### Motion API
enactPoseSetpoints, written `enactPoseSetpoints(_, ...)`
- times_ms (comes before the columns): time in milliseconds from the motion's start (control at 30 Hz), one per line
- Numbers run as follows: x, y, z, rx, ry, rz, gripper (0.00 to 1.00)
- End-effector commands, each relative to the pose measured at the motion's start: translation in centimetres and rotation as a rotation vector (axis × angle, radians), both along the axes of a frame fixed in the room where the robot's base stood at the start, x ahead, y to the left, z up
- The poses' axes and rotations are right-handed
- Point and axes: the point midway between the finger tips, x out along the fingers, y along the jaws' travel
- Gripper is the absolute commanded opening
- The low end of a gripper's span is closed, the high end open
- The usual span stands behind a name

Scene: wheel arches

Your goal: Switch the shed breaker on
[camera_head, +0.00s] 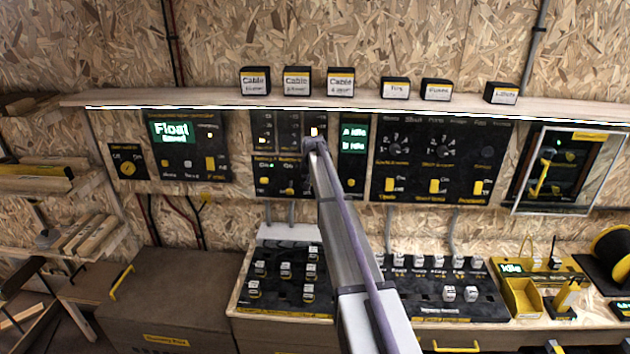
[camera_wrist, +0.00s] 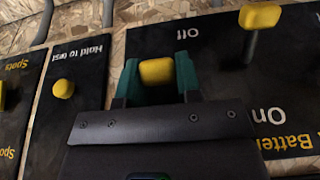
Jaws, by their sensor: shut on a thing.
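My gripper (camera_head: 312,150) is at the dark breaker panel (camera_head: 276,132) in the middle of the wall. In the wrist view my gripper (camera_wrist: 156,82) has its two green fingers on either side of a yellow lever tip (camera_wrist: 156,71) and is shut on it. The lettering in this view is upside down. "Off" and "On" stand on the panel there, beside a second yellow lever (camera_wrist: 262,17). I cannot read a shed label, so I cannot tell which breaker the held lever belongs to. My arm hides part of the panel in the head view.
A "Hold to test" strip with a yellow button (camera_wrist: 63,88) is beside the panel. A green display (camera_head: 353,138) and a panel with dials (camera_head: 440,160) are to the right. A shelf (camera_head: 400,105) with labelled boxes runs above. A bench with switch boards (camera_head: 285,273) stands below.

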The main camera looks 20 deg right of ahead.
Motion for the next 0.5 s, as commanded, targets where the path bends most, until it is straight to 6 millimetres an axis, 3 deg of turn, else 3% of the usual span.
enactPoseSetpoints(400,-0.01,-0.03,0.04,0.003,0.006,0.000,0.08)
enactPoseSetpoints(433,-0.01,-0.03,0.05,0.003,0.006,0.000,0.34)
enactPoseSetpoints(500,-0.01,-0.03,0.05,0.003,0.006,0.000,0.40)
